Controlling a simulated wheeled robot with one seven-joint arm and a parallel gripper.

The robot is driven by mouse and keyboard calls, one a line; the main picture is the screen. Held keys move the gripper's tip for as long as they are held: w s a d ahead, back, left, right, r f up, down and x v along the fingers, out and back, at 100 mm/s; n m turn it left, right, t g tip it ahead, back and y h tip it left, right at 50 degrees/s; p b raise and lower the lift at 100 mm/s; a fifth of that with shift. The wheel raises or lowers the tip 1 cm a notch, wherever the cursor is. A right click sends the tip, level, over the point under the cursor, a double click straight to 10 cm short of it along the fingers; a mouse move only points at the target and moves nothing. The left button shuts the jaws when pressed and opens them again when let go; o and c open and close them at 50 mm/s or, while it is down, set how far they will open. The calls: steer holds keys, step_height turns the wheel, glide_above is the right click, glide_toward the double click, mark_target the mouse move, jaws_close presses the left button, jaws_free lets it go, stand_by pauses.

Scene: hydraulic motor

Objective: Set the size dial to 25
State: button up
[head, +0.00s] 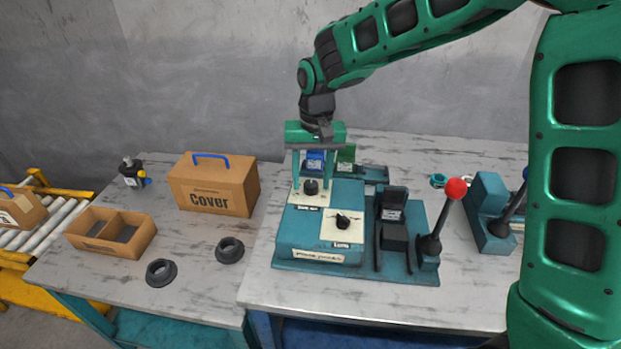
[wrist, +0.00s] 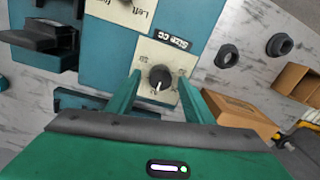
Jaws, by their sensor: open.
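The size dial (wrist: 160,78) is a round black knob with a white pointer line, on a cream plate beside the label "Size CC" (wrist: 171,39) in the wrist view. In the head view the dial (head: 311,187) sits on top of the teal machine (head: 318,228). My gripper (head: 312,176) points down over the dial with its two green fingers apart. In the wrist view the fingers (wrist: 158,92) stand on either side of the knob. I cannot tell whether they touch it. The numbers around the dial are mostly too small to read.
A second dial (head: 343,222) sits close by on the machine. A lever with a red ball (head: 455,189) stands to the right. A "Cover" box (head: 212,186), a divided cardboard tray (head: 148,231) and two black rings (head: 161,272) are on the left table.

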steer(key=shift+f, duration=0.1)
steer(key=c, duration=1)
steer(key=shift+c, duration=0.2)
steer(key=shift+n, duration=0.4)
steer(key=n, duration=0.4)
steer(key=shift+n, duration=0.4)
steer(key=n, duration=0.5)
steer(key=shift+w+n+g, duration=0.15)
steer(key=shift+n+g, duration=0.15)
steer(key=shift+n, duration=0.4)
steer(key=o, duration=1)
